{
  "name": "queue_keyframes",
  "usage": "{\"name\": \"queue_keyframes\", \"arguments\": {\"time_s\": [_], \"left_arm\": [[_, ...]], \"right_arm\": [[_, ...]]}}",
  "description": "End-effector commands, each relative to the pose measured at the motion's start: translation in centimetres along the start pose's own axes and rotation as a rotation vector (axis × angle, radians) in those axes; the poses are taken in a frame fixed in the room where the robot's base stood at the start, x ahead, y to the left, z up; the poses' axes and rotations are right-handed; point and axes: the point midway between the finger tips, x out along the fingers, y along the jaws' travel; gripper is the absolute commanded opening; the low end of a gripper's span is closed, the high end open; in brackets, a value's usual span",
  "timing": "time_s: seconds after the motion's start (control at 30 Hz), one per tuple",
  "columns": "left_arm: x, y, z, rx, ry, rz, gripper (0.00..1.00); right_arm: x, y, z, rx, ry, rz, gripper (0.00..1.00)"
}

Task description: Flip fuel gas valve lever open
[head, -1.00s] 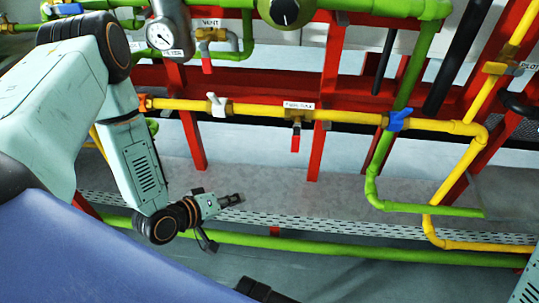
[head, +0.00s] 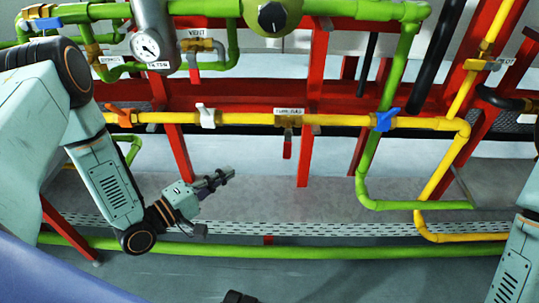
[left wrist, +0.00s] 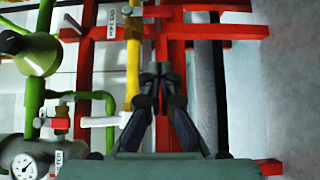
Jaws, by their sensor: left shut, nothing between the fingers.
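The fuel gas valve (head: 288,118) is a brass body with a white label on the yellow pipe (head: 240,118). Its red-tipped lever (head: 287,149) hangs straight down, across the pipe, in the head view. My left gripper (head: 226,174) is shut and empty. It is below and left of the lever in the picture, pointing up and right, apart from it. In the left wrist view my left gripper (left wrist: 160,72) has its fingertips together beside the yellow pipe (left wrist: 133,60). I cannot make out the red lever there against the red frame.
A white-handled valve (head: 206,116) and a blue-handled valve (head: 385,119) flank the fuel gas valve on the pipe. Red frame posts (head: 312,90) stand behind. A green pipe (head: 300,251) runs low across. A gauge (head: 147,47) hangs upper left. Open space lies below the yellow pipe.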

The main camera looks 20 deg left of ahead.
Motion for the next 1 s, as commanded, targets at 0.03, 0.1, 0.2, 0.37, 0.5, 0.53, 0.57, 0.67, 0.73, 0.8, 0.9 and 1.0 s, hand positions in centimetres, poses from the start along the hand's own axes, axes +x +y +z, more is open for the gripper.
{"name": "queue_keyframes", "arguments": {"time_s": [0.03,0.1,0.2,0.37,0.5,0.53,0.57,0.67,0.73,0.8,0.9,1.0], "left_arm": [[0.1,0.0,0.0,0.001,0.0,0.0,0.0],[0.5,0.0,0.0,0.002,-0.002,0.001,0.0],[1.6,-0.1,0.0,0.003,-0.004,0.001,0.0],[4.4,-0.2,-0.1,0.005,-0.005,0.002,0.0],[7.0,-0.2,-0.1,0.006,-0.005,0.001,0.0],[7.6,-0.2,-0.1,0.006,-0.005,0.001,0.0],[8.2,-0.2,-0.1,0.007,-0.004,0.001,0.0],[10.0,-0.2,-0.1,0.006,-0.004,0.002,0.0],[10.6,-0.2,0.7,0.002,-0.004,-0.001,0.0],[11.2,-0.2,1.3,0.003,-0.004,-0.001,0.0],[11.9,-0.2,1.9,0.003,-0.002,-0.001,0.0],[12.3,-0.1,2.4,0.002,-0.001,-0.001,0.0]], "right_arm": [[0.1,0.0,0.0,0.0,0.0,0.0,0.4],[0.3,0.0,0.0,0.0,0.0,0.0,0.4],[0.8,0.0,0.0,0.0,0.0,0.0,0.4],[1.9,0.0,0.0,0.0,0.0,0.0,0.4],[2.9,0.0,0.0,0.0,0.0,0.0,0.4],[3.1,0.0,0.0,0.0,0.0,0.0,0.4],[3.3,0.0,0.0,0.0,0.0,0.0,0.4],[3.9,0.0,0.0,0.0,0.0,0.0,0.4],[4.2,0.0,0.0,0.0,0.0,0.0,0.4],[4.5,0.0,0.0,0.0,0.0,0.0,0.4],[4.8,0.0,0.0,0.0,0.0,0.0,0.4],[5.0,0.0,0.0,0.0,0.0,0.0,0.4]]}}
